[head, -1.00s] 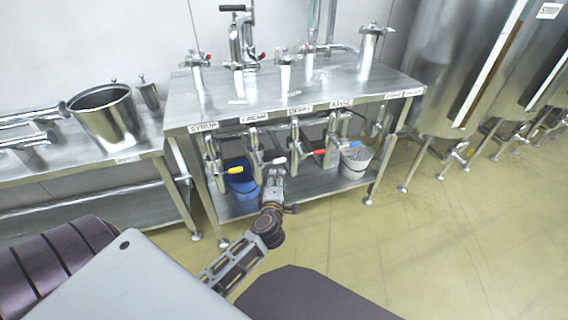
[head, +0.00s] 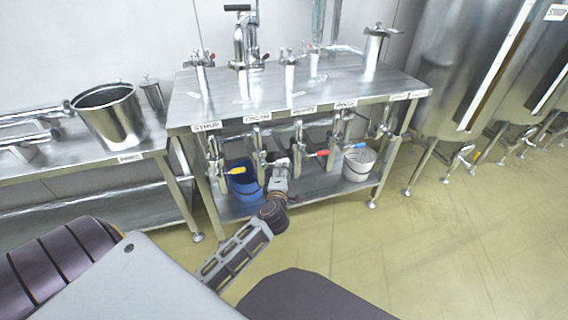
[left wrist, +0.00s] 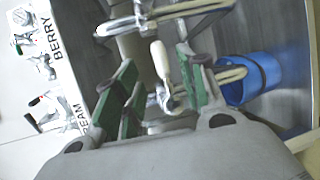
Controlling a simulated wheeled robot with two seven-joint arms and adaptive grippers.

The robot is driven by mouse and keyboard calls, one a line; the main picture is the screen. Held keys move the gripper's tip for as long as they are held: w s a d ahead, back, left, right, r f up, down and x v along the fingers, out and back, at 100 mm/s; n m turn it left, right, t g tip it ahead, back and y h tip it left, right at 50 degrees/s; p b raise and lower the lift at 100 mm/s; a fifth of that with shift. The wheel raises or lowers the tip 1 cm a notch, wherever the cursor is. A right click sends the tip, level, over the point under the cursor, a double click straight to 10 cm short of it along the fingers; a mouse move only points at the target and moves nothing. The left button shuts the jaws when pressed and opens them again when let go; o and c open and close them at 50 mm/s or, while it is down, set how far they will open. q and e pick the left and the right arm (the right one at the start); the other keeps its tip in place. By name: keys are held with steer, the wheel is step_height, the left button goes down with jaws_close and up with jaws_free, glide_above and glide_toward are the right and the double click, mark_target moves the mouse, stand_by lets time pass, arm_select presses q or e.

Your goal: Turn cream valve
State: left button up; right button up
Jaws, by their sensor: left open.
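The cream valve (head: 258,150) hangs under the CREAM label (head: 257,118) on the front of the steel table. In the left wrist view its pale handle (left wrist: 160,62) lies between the green-padded fingers of my left gripper (left wrist: 158,88). The fingers are apart, and I see a gap at the handle. In the head view my left gripper (head: 279,165) is at the cream valve and hides most of its handle. My right gripper is not in view.
The yellow-handled syrup valve (head: 235,170) is to the left; the red-handled berry valve (head: 318,154) is to the right. A blue bucket (head: 243,184) and a white bucket (head: 359,164) stand on the lower shelf. The floor (head: 400,260) at right is clear.

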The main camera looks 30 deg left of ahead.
arm_select(q)
steer(key=shift+b+x, duration=1.3)
steer(key=shift+x, duration=2.95)
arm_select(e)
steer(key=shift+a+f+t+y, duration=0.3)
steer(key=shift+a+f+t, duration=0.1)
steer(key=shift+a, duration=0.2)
arm_select(q)
steer(key=shift+c, duration=0.3)
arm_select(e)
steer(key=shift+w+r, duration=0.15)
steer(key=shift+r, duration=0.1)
arm_select(q)
jaws_close()
